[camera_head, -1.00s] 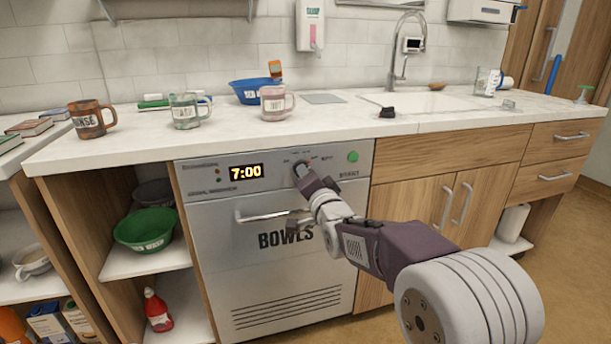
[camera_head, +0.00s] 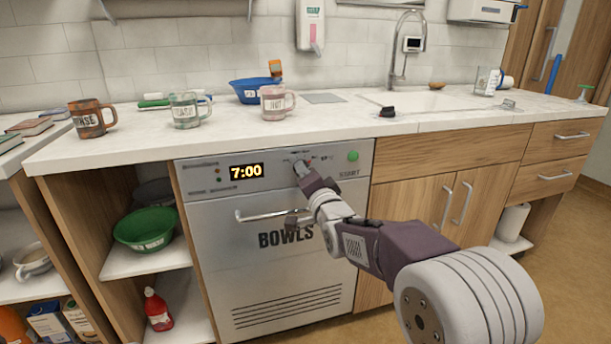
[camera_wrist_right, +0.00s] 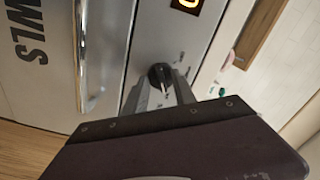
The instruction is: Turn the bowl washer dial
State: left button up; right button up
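The bowl washer (camera_head: 270,260) is a grey front-panel machine under the counter, marked BOWLS, with a lit 7:00 display (camera_head: 246,171). Its dial (camera_head: 300,167) is on the upper panel, mostly covered by my right gripper (camera_head: 302,174) in the head view. In the right wrist view the black dial (camera_wrist_right: 160,76) sits between the two fingertips of my right gripper (camera_wrist_right: 160,88), which appear to touch its sides. The dial's setting cannot be read. My left gripper is not in view.
A green start button (camera_head: 353,156) is right of the dial. The washer's bar handle (camera_head: 268,216) runs below the panel, close under my right wrist. Mugs and a blue bowl (camera_head: 250,90) stand on the counter (camera_head: 345,118) above. Open shelves hold a green bowl (camera_head: 146,229).

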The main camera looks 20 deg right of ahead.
jog(key=s+p, duration=0.2)
jog(key=s, duration=0.7)
jog(key=shift+d+p, duration=0.2)
jog(key=shift+p, duration=0.15)
